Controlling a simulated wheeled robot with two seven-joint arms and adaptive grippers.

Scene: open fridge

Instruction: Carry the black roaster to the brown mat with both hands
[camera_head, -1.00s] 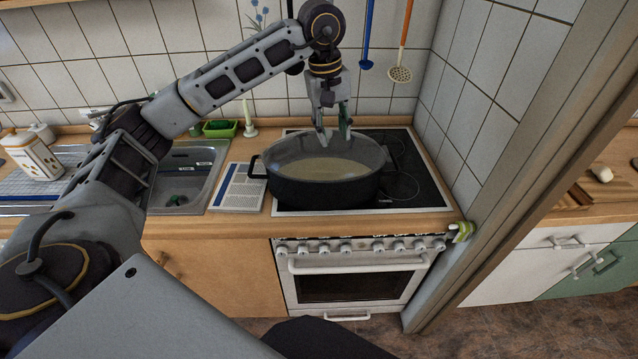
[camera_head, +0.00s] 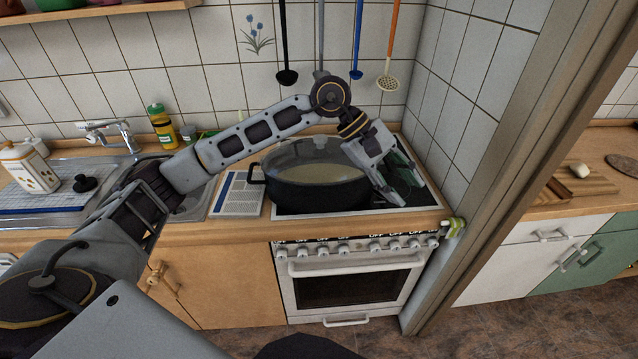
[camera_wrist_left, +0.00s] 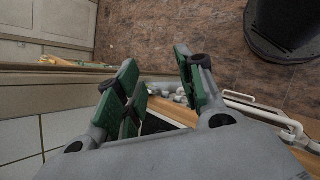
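The black roaster (camera_head: 316,192) stands upright on the stove (camera_head: 290,211), with a clear glass lid (camera_head: 318,152) on it. Its left handle (camera_head: 256,172) is free. Its right handle is hidden behind my left gripper (camera_head: 409,194). This gripper is at the roaster's right side, over the stove's right part, pointing down and right. Its green-padded fingers are apart and empty in the left wrist view (camera_wrist_left: 160,88). I cannot tell whether it touches the roaster. My right gripper is out of view. A dark brown round flat thing (camera_head: 626,164) on the right counter may be the brown mat.
A tiled side wall and a wooden post (camera_head: 478,190) stand close right of the stove. Utensils hang above the roaster, including an orange-handled skimmer (camera_head: 390,80). A booklet (camera_head: 238,194) lies left of it. The right counter holds a cutting board (camera_head: 598,182).

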